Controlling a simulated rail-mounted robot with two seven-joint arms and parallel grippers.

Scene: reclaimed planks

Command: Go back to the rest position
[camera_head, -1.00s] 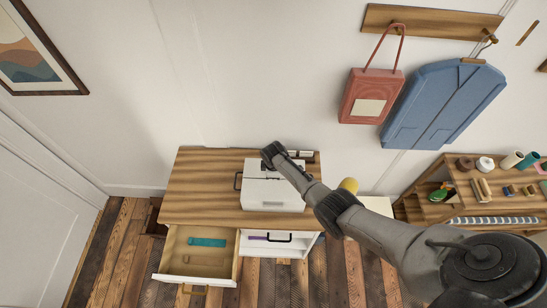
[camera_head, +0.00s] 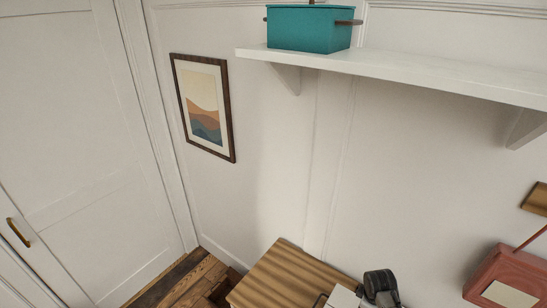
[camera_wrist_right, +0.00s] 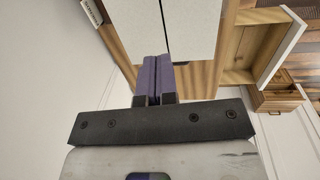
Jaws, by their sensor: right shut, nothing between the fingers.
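My right gripper (camera_wrist_right: 157,75) shows in the right wrist view with its two purple fingers pressed together and nothing between them. It points toward a white box (camera_wrist_right: 190,25) on the wooden dresser top (camera_wrist_right: 122,60); I cannot tell whether the fingertips touch the box. In the head view a dark part of my right arm shows at the bottom, beside a white corner of the box (camera_head: 343,298). My left gripper is in neither view.
An open drawer with a white front (camera_wrist_right: 280,48) juts out beside the dresser. A shelf (camera_head: 430,68) with a teal pot (camera_head: 308,30) is on the wall.

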